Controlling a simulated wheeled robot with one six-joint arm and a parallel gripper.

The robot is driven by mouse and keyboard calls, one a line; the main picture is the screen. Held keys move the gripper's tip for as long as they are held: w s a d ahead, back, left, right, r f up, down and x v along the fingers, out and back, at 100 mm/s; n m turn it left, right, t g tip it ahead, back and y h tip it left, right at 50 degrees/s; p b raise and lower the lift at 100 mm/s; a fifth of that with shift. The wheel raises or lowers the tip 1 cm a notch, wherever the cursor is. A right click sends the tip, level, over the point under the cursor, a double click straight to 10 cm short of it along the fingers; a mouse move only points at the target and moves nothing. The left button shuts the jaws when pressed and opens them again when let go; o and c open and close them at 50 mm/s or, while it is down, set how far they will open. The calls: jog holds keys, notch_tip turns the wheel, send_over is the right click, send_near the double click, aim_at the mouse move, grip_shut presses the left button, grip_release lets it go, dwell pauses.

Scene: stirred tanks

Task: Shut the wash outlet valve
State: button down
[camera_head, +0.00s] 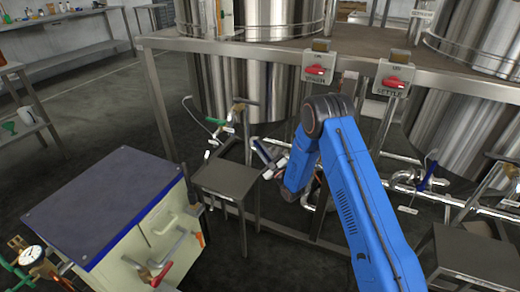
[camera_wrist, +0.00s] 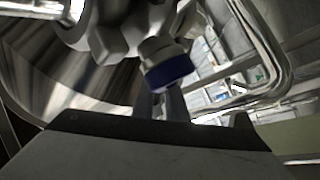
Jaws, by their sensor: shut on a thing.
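My gripper (camera_wrist: 172,103) is shut on the blue-ended valve handle (camera_wrist: 168,71) in the wrist view, just below the grey metal valve body. The contact itself is partly hidden by the dark gripper housing. In the head view my arm reaches down to the pipework under the left tank, where a dark blue lever (camera_head: 264,154) shows beside the arm's end. My fingers there are too small and covered to make out. I cannot read a tag that names this valve as the wash outlet.
A steel frame with red switches (camera_head: 318,74) crosses in front of the tanks (camera_head: 222,85). A small grey stand (camera_head: 226,180) is left of my arm. Another blue lever (camera_head: 428,176) is at the right. A blue-topped cabinet (camera_head: 105,200) stands front left. Open floor lies behind it.

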jog(key=c, duration=1.8)
grip_release()
jog(key=shift+o, duration=0.2)
jog(key=shift+d, duration=0.1)
jog(key=v, duration=1.2)
jog(key=shift+f, duration=0.1)
